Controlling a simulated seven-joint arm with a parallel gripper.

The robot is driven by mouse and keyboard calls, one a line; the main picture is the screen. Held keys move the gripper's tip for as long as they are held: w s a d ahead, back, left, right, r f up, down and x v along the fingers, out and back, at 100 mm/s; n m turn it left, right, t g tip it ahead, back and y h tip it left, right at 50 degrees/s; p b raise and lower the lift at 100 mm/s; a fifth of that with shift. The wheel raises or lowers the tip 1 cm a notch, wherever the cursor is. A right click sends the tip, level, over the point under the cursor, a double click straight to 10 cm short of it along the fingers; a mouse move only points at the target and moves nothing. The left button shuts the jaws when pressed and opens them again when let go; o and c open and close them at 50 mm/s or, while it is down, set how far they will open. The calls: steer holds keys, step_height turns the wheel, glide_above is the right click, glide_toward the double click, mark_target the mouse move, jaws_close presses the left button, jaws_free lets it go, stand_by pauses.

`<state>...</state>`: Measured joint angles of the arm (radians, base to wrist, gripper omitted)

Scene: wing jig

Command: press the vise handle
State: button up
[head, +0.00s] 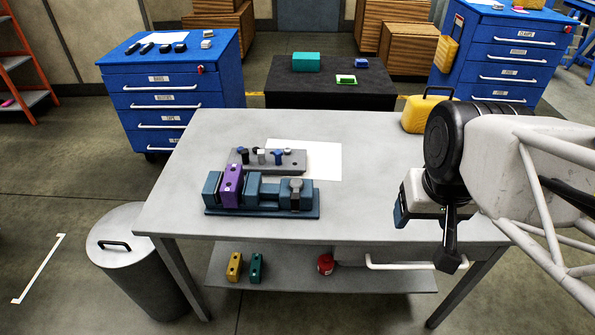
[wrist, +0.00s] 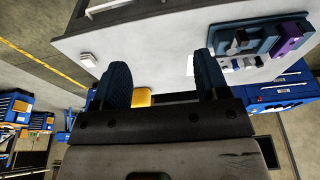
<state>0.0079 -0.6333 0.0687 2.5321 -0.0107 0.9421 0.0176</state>
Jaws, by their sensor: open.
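The blue-teal vise (head: 268,198) sits on the grey table, left of its middle, with a purple block (head: 231,186) at its left jaw. A grey and dark upright part (head: 296,190) at the vise's right end looks like the handle. In the wrist view the vise (wrist: 262,36) is at the upper right, with a dark handle-like part (wrist: 237,44) and the purple block (wrist: 289,42). My gripper (wrist: 163,80) is open and empty, its two blue fingers wide apart. In the head view it is above the table's right side, well apart from the vise and partly hidden by my arm.
A grey rack (head: 292,162) with several pegs stands behind the vise, beside white paper (head: 327,162). A yellow case (head: 420,116) is at the table's back right. A small pale box (wrist: 88,59) lies near a table edge. The table between vise and gripper is clear.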

steer(key=shift+w+a, duration=0.2)
steer(key=shift+w, duration=0.05)
steer(key=c, duration=0.7)
steer(key=shift+w+a+f, duration=0.2)
steer(key=shift+w+a, duration=0.1)
steer(key=shift+w, duration=0.2)
steer(key=c, duration=0.5)
steer(key=w+a, duration=0.2)
steer(key=w+a+f+h, duration=0.1)
steer(key=w+a, duration=0.1)
steer(key=w+a+g+h, duration=0.1)
steer(key=w, duration=0.1)
steer(key=shift+w+a+f+m, duration=0.3)
steer(key=shift+w+a+f, duration=0.05)
steer(key=shift+a+f, duration=0.05)
jaws_close()
steer(key=w+a+f+t+h, duration=0.1)
steer(key=w+a+f, duration=0.2)
steer(key=a, duration=0.6)
steer(key=w+a+f+t+h, duration=0.1)
steer(key=w+a+f, duration=0.1)
steer(key=a, duration=0.7)
steer(key=w+a+f+t+h, duration=0.1)
steer(key=w+a+f, duration=0.2)
steer(key=a+f, duration=0.2)
steer(key=a, duration=0.3)
steer(key=shift+w+a+h, duration=0.3)
steer(key=shift+a, duration=0.1)
